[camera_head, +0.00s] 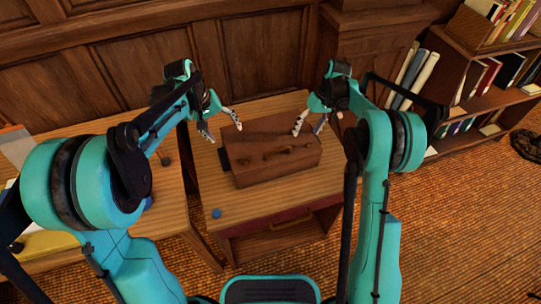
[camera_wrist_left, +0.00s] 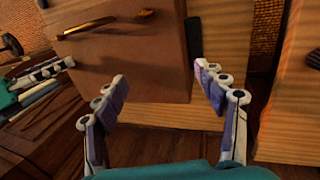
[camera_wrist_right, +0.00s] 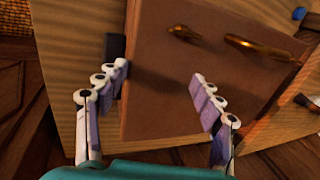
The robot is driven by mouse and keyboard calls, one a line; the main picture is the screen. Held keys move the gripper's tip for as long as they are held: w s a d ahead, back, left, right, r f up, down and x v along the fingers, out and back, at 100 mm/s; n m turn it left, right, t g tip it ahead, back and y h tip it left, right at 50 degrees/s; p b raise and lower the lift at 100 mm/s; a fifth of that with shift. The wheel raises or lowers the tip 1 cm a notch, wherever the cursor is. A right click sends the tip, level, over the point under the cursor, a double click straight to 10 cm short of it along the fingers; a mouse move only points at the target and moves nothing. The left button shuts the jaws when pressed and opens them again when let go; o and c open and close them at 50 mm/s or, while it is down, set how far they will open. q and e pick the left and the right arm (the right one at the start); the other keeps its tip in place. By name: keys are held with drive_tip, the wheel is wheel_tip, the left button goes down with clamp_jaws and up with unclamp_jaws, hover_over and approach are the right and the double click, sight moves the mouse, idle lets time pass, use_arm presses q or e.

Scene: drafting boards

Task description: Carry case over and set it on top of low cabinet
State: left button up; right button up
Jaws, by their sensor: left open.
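The brown case (camera_head: 255,140) with its brass-coloured handle and latches rests on the wooden top of the low cabinet (camera_head: 250,205). It also shows in the left wrist view (camera_wrist_left: 150,60) and the right wrist view (camera_wrist_right: 165,95). A dark block-like part sits at each end of the case. My left gripper (camera_head: 222,124) is open near the case's left back corner, its fingers apart with nothing held between them. My right gripper (camera_head: 309,124) is open by the right back corner, its fingers apart. Whether any fingertip touches the case is unclear.
A small blue item (camera_head: 216,213) lies on the cabinet's front left corner. A wooden desk (camera_head: 165,205) stands left, across a narrow gap. A bookcase (camera_head: 490,85) is at the right. Panelled wall (camera_head: 265,55) closes the back.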

drive_tip(key=shift+r, duration=0.15)
use_arm(q)
drive_tip(key=v, duration=0.2)
drive_tip(key=shift+r, duration=0.25)
use_arm(e)
drive_tip(key=v, duration=1.1)
drive_tip(key=shift+d+r, duration=0.2)
drive_tip(key=shift+r, duration=0.15)
